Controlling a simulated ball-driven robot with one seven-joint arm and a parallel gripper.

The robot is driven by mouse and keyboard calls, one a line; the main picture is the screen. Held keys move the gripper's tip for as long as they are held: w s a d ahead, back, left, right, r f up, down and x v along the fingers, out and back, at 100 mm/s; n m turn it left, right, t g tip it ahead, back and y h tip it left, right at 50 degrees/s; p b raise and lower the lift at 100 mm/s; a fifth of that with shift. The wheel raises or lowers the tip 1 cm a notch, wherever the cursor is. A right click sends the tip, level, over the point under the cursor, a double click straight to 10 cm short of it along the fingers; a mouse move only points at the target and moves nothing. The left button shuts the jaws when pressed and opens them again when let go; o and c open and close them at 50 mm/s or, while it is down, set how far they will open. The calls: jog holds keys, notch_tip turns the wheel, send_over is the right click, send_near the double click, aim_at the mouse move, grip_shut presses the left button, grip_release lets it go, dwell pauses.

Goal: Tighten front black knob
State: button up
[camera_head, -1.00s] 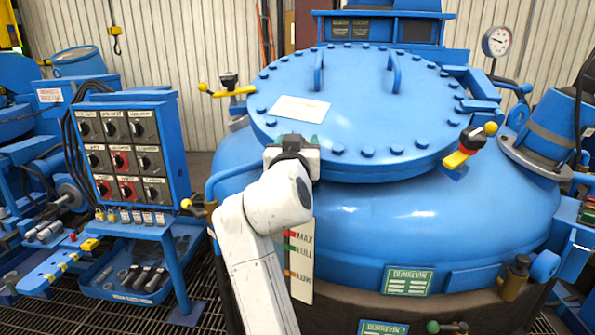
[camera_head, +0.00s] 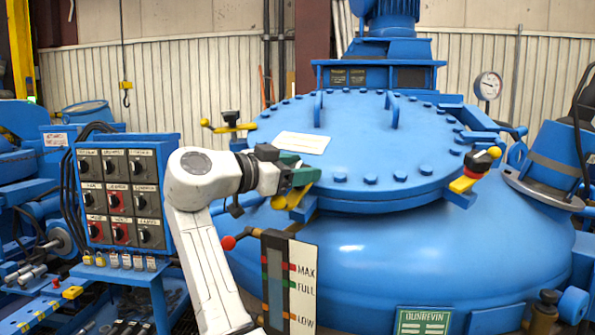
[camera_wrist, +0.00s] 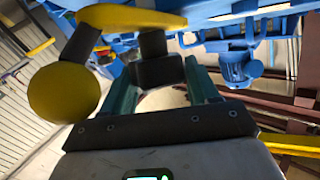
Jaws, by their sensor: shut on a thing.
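My gripper (camera_head: 300,174) is at the front rim of the big blue round lid (camera_head: 350,135). In the wrist view, the green fingers of my gripper (camera_wrist: 160,85) are shut on the front black knob (camera_wrist: 158,68), one on each side. A yellow lever (camera_wrist: 130,18) with a yellow ball end (camera_wrist: 64,92) runs beside the knob, to the left. In the head view the yellow lever (camera_head: 292,198) shows just below my fingers; the front knob is hidden there by my gripper.
Similar clamps with black knobs stand at the lid's left (camera_head: 231,118) and right (camera_head: 478,160). A level gauge (camera_head: 285,275) with a red ball handle (camera_head: 228,243) stands below my gripper. A control panel (camera_head: 120,190) is at the left. The lid top has two blue handles.

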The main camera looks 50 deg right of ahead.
jog(key=shift+m+g+y+p, duration=0.3)
jog(key=shift+m+g+y, duration=0.1)
jog(key=shift+m+g, duration=0.7)
jog(key=shift+g, duration=0.3)
jog(key=o, duration=1)
jog(key=shift+c, duration=0.2)
jog(key=v, duration=1)
jog(key=shift+a, duration=0.4)
jog(key=shift+w+a+r, duration=0.1)
jog(key=shift+w+r, duration=0.05)
jog(key=shift+r, duration=0.05)
